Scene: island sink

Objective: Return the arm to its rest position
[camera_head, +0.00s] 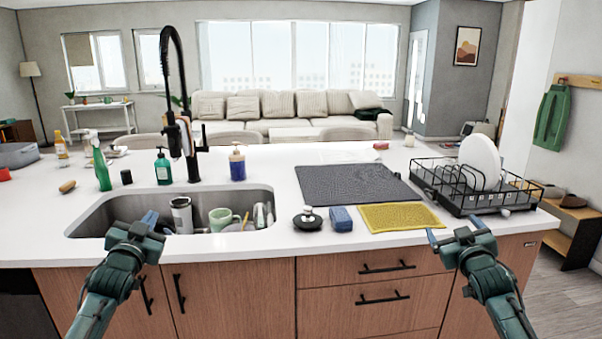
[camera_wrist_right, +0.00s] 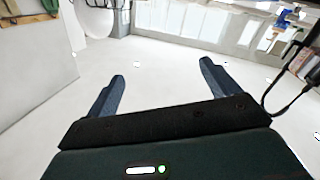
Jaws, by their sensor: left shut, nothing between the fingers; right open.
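My left gripper (camera_head: 150,222) is at the front edge of the sink, over its left part, with its fingers shut and nothing seen between them. My right gripper (camera_head: 455,236) is in front of the counter's right part, below the dish rack. In the right wrist view my right gripper (camera_wrist_right: 160,85) shows its two dark blue fingers spread wide with nothing between them. Both arms come up from the bottom of the head view and stand apart from each other.
The sink (camera_head: 95,218) holds a grey tumbler (camera_head: 181,214) and a green mug (camera_head: 222,219). A black faucet (camera_head: 187,120) rises behind it. A dish rack (camera_head: 440,185) with a white plate (camera_head: 480,160), a yellow cloth (camera_head: 400,217) and a blue sponge (camera_head: 341,219) lie right.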

